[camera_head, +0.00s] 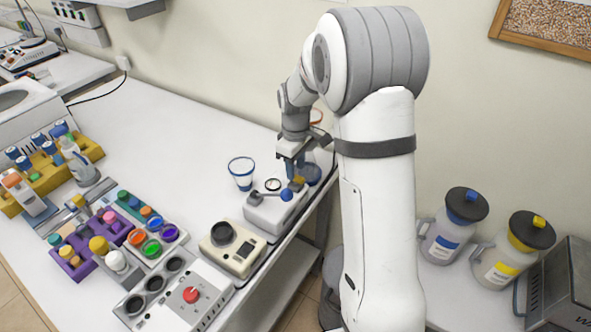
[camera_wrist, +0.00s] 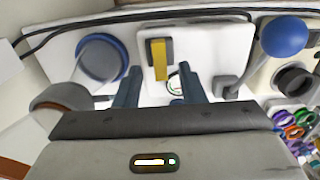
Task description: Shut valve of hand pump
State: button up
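The hand pump (camera_head: 268,214) is a white block at the table's right edge, with a lever ending in a blue ball (camera_head: 286,195). In the wrist view, the pump's pale top (camera_wrist: 215,45) shows with the blue ball (camera_wrist: 285,36) at the upper right. The valve has a yellow handle (camera_wrist: 160,62) on a dark block; its yellow also shows in the head view (camera_head: 298,181). My gripper (camera_wrist: 160,72) is open and points down at the pump. Its two fingers are apart, left and right of the yellow handle, with visible gaps. Contact cannot be told.
A blue-rimmed round vessel (camera_wrist: 101,58) stands beside the valve. A blue-rimmed cup (camera_head: 241,170) is left of the pump. A cream device with a black knob (camera_head: 233,245) stands in front of it. Dark tubing (camera_wrist: 120,18) runs behind. The table's back left (camera_head: 170,120) is clear.

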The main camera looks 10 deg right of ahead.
aim_at(296, 178)
jog(key=shift+f, duration=1.2)
grip_shut()
